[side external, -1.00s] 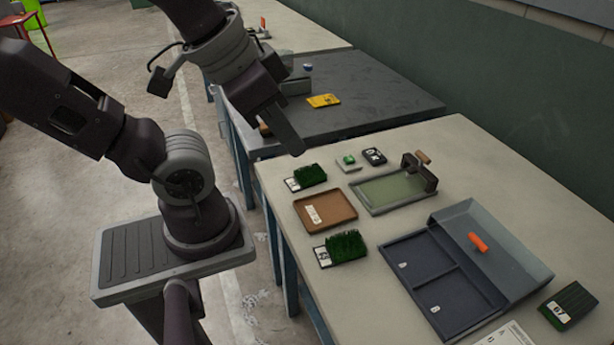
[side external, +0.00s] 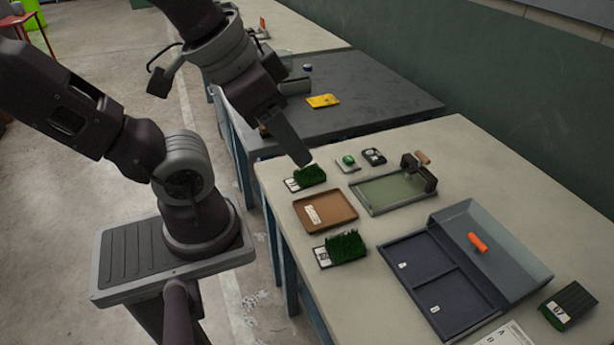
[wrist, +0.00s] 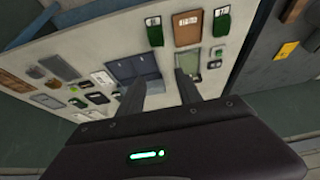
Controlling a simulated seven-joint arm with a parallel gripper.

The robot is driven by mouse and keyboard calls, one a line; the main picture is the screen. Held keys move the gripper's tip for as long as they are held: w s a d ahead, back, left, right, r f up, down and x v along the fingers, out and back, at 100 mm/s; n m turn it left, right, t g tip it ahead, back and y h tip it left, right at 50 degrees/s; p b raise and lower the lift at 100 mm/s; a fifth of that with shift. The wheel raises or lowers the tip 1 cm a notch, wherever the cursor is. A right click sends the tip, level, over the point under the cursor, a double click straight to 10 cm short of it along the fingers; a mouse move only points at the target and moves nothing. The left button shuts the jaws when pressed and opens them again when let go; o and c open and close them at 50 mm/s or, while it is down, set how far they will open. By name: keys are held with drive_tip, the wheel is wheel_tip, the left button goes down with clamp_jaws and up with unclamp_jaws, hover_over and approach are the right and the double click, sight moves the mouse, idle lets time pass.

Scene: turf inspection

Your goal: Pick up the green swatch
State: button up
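One green turf swatch (side external: 312,175) with a white label lies near the table's left edge; it also shows in the wrist view (wrist: 222,20). A second green turf swatch (side external: 347,245) lies nearer the camera, past the brown tray, and also shows in the wrist view (wrist: 154,34). A darker green-black swatch (side external: 573,301) lies at the lower right. My gripper (side external: 304,161) is above the first swatch, overlapping its top edge in the side view; the height gap is hard to judge. In the wrist view its fingers (wrist: 160,88) are apart with nothing between them.
A brown tray (side external: 348,216) lies between the two turf swatches. A shallow green-bottomed tray (side external: 388,192) with a clamp (side external: 421,172) is beside it. A blue-grey divided box (side external: 519,242) holds an orange piece (side external: 478,242). Small blocks (side external: 373,156) lie behind.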

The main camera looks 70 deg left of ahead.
sight(314, 177)
drive_tip(key=o, duration=1)
drive_tip(key=shift+c, duration=0.2)
drive_tip(key=w+a+f+m+g+y, duration=0.2)
drive_tip(key=w+a+f+m+y, duration=0.2)
drive_tip(key=f, duration=0.4)
drive_tip(key=w+a+f+m+g+y, duration=0.2)
drive_tip(key=w+a+f+m+y, duration=0.3)
drive_tip(key=f+m, duration=0.2)
drive_tip(key=w+a+f+m+g+y, duration=0.3)
drive_tip(key=w+a+f+m+y, duration=0.1)
drive_tip(key=f, duration=0.5)
drive_tip(key=shift+w+a+f+m, duration=0.3)
drive_tip(key=shift+w+a+m, duration=0.3)
drive_tip(key=shift+w+m, duration=0.2)
drive_tip(key=x, duration=0.7)
drive_tip(key=shift+s+a+f, duration=0.1)
drive_tip(key=shift+s+f, duration=0.15)
drive_tip(key=shift+f, duration=0.05)
drive_tip(key=shift+y, duration=0.3)
drive_tip(key=shift+c, duration=0.4)
